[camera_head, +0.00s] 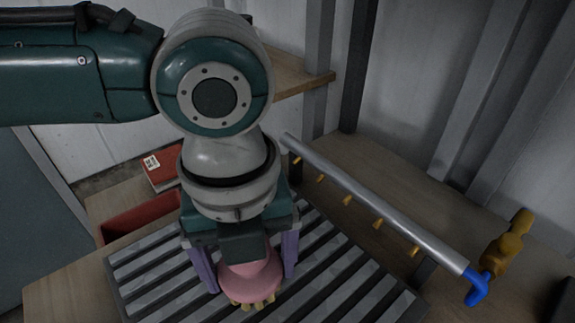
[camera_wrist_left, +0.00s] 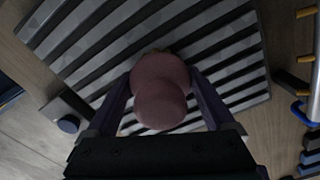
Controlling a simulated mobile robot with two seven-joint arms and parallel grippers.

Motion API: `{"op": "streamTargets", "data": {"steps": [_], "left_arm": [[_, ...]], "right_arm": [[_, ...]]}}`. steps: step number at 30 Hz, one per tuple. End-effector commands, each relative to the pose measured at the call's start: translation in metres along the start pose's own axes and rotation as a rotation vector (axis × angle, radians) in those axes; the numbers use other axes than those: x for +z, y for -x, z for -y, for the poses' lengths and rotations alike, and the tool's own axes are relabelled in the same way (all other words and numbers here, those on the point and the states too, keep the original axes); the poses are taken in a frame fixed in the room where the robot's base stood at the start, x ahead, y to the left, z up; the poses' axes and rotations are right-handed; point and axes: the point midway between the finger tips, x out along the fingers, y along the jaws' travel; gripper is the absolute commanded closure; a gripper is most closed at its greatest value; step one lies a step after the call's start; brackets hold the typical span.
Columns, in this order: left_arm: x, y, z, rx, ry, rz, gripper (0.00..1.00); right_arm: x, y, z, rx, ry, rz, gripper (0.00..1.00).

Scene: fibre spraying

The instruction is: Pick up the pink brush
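The pink brush (camera_head: 252,279) stands on a dark slatted rack, with its pale bristles down at the front. My left gripper (camera_head: 250,284) reaches down over it, with one purple finger on each side. In the left wrist view the brush (camera_wrist_left: 162,92) shows as a round knob between the two fingers (camera_wrist_left: 160,76). The fingers are wide apart, with narrow gaps beside the knob. The gripper body hides the top of the brush in the head view. My right gripper is not in view.
The slatted rack (camera_head: 160,298) lies on a wooden table. A grey bar with yellow nozzles (camera_head: 380,210) and a blue end (camera_head: 476,288) runs along the right. A yellow object (camera_head: 505,250) stands beyond it. A red bin (camera_head: 140,218) is at the left.

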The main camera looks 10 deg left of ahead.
Motion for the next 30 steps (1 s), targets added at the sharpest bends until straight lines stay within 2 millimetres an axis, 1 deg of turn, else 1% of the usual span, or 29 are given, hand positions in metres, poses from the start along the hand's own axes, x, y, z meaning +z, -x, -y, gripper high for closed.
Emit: {"op": "streamTargets", "data": {"steps": [1,2,15,17,25,28,30], "left_arm": [[0.000,0.000,0.000,0.000,0.000,0.000,0.19],[0.000,0.000,0.000,0.000,0.000,0.000,0.22],[0.000,0.000,0.000,0.000,0.000,0.000,0.72],[0.000,0.000,0.000,0.000,0.000,0.000,0.78],[0.000,0.002,0.000,-0.001,0.000,0.001,0.78],[0.000,0.008,0.001,-0.002,0.000,0.001,0.78],[0.001,0.016,0.001,-0.003,0.000,0.002,0.78]], "right_arm": [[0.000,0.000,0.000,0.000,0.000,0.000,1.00],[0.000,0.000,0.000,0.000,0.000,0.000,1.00],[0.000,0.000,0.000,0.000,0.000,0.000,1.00],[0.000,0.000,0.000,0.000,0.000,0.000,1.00],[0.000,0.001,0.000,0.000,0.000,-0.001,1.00],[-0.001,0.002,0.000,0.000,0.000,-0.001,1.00],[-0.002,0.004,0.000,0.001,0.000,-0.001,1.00]]}}
